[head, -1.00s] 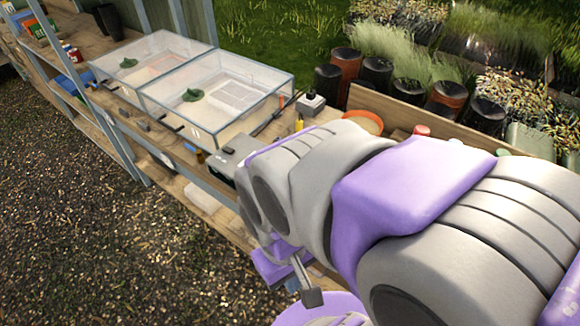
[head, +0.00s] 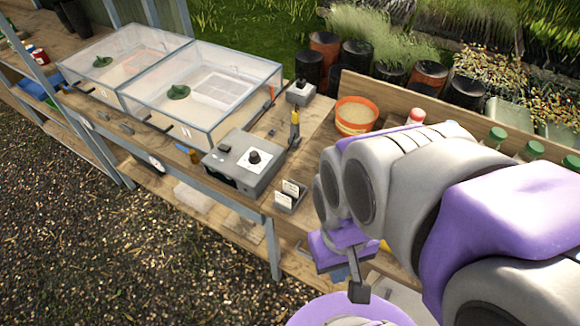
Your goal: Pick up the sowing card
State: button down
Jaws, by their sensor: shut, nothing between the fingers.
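Small white cards (head: 290,186) stand upright in a small dark holder (head: 287,203) at the bench's front edge, right of the grey control box. One of them may be the sowing card, but the print is too small to read. My gripper (head: 358,291) hangs below my purple and grey arm, to the right of the holder and nearer to me. It is shut and empty, apart from the cards. My arm hides part of the bench behind it.
A grey box with a black knob (head: 243,163) stands left of the cards. Clear propagator cases (head: 199,92) fill the bench further left. An orange pot (head: 356,115), a yellow-handled tool (head: 295,128) and green-capped bottles (head: 495,138) stand behind. Gravel lies in front.

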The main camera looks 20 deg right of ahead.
aim_at(289, 188)
jog(key=k+j+z, duration=0.1)
jog(key=k, duration=0.35)
jog(key=i+j+z, duration=0.2)
jog(key=j+z, duration=0.25)
jog(key=j, duration=0.6)
jog(key=j+z, duration=0.4)
jog(key=j, duration=0.7)
